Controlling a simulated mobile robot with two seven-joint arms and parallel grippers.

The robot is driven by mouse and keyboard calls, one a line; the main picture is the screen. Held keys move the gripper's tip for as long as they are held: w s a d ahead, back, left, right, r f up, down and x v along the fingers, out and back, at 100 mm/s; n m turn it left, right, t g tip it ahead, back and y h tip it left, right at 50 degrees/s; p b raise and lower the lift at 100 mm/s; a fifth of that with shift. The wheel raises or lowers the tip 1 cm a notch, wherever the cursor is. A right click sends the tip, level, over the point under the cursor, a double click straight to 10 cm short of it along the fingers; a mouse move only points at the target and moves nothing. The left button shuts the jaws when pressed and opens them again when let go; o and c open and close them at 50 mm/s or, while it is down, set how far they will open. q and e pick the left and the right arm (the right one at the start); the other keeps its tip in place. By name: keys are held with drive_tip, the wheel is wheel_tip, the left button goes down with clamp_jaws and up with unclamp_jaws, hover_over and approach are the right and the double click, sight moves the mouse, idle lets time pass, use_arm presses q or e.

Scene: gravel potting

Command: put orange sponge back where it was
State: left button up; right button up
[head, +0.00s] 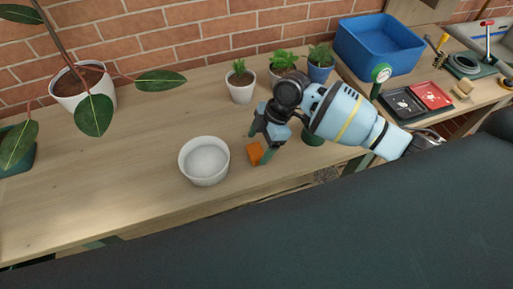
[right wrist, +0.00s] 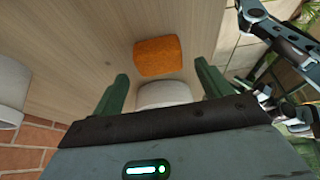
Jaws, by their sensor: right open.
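The orange sponge (head: 254,153) lies on the wooden table, just right of a white bowl (head: 204,161). My right gripper (head: 258,143) is open and empty beside the sponge, its fingers pointing down toward the table. In the right wrist view the sponge (right wrist: 157,56) shows beyond the two green fingertips (right wrist: 163,82), not gripped. A white rounded thing (right wrist: 165,95) shows between the fingers there; I cannot tell what it is. My left gripper is not in view.
Three small potted plants (head: 282,69) stand behind my right gripper, near the brick wall. A blue crate (head: 378,45) and a black and red tray (head: 417,100) are at the right. A larger plant pot (head: 82,91) stands at the left. The table left of the bowl is clear.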

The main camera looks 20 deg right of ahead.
drive_tip(key=v, duration=0.9)
idle(0.3)
